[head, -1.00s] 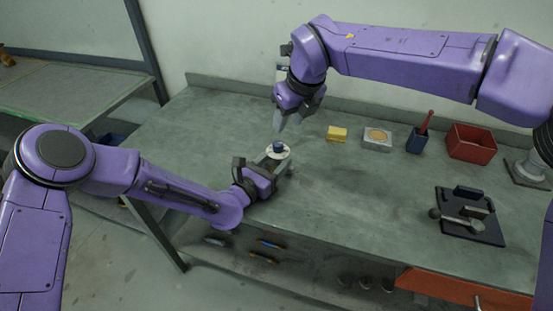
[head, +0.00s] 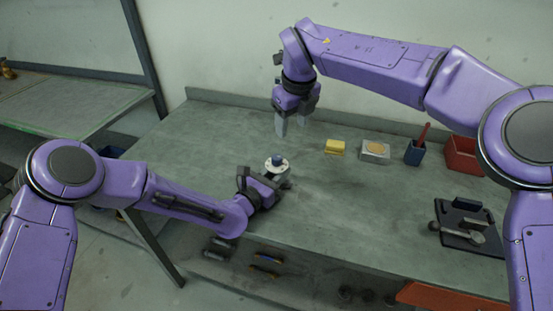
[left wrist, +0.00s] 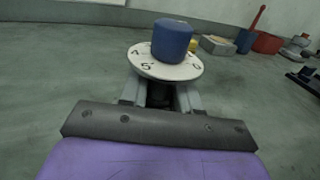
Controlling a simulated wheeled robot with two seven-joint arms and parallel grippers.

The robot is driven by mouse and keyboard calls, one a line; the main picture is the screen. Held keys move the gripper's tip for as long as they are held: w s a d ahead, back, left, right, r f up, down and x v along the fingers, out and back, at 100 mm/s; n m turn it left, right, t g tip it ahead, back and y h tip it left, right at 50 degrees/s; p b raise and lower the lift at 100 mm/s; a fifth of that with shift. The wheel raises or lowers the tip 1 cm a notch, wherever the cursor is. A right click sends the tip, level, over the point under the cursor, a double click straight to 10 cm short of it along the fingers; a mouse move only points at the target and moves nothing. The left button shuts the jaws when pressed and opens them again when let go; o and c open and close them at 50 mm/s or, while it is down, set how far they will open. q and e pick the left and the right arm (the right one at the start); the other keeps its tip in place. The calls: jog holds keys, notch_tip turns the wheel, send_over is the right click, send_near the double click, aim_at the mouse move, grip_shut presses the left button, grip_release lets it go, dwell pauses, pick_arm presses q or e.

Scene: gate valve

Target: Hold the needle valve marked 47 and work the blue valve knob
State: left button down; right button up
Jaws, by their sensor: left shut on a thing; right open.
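The needle valve, a white round dial (head: 285,169) with a blue knob (head: 277,160) on top, stands upright on the bench near its left front. In the left wrist view the blue knob (left wrist: 171,40) rises from the white dial (left wrist: 160,68), which bears black digits; a 47 mark cannot be read. My left gripper (head: 275,179) is shut on the valve's dark body below the dial, one finger on each side (left wrist: 160,96). My right gripper (head: 297,124) is open and empty, pointing down above and behind the valve, apart from the knob.
Behind and right stand a yellow block (head: 334,147), a grey box with a tan round top (head: 375,150), a blue cup (head: 415,153) and a red bin (head: 462,155). A dark tray with a metal part (head: 468,236) lies at the right. The bench middle (head: 350,200) is clear.

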aim_at(277, 156)
jog(key=shift+a+r+n+g, duration=0.9)
jog(key=shift+a+g, duration=0.4)
jog(key=shift+a, duration=0.55)
jog(key=shift+h, duration=0.3)
notch_tip(277, 156, down, 12)
jog(key=shift+s+r, duration=0.1)
jog(key=shift+c, duration=0.3)
grip_shut()
